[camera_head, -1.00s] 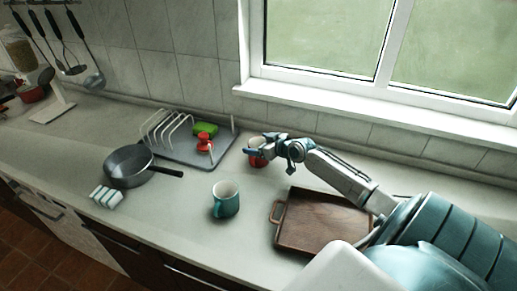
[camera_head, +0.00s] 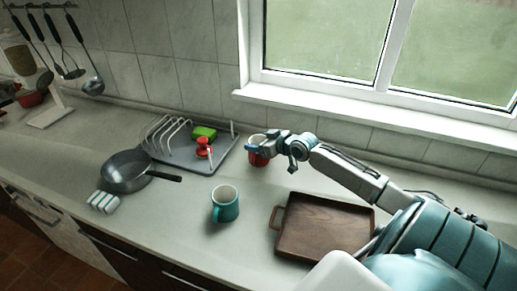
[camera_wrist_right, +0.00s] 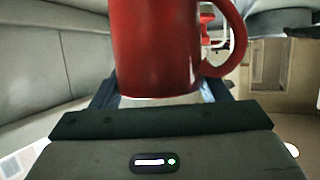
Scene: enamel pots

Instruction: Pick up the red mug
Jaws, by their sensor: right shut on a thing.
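The red mug (camera_head: 257,158) is near the back of the counter, beside the dish rack's right end. My right gripper (camera_head: 253,148) is shut on it, and the fingers partly cover it in the head view. In the right wrist view the red mug (camera_wrist_right: 155,50) fills the upper middle, upright, with its handle to the right. The fingers (camera_wrist_right: 160,97) sit on both sides of its lower part. I cannot tell whether its base touches the counter. My left gripper is not in view.
A teal mug (camera_head: 225,204) stands in front. A dish rack (camera_head: 190,150) holds a green sponge (camera_head: 205,132) and a red item (camera_head: 204,147). A pan (camera_head: 127,172) and a white rack (camera_head: 103,201) are left. The window wall is behind.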

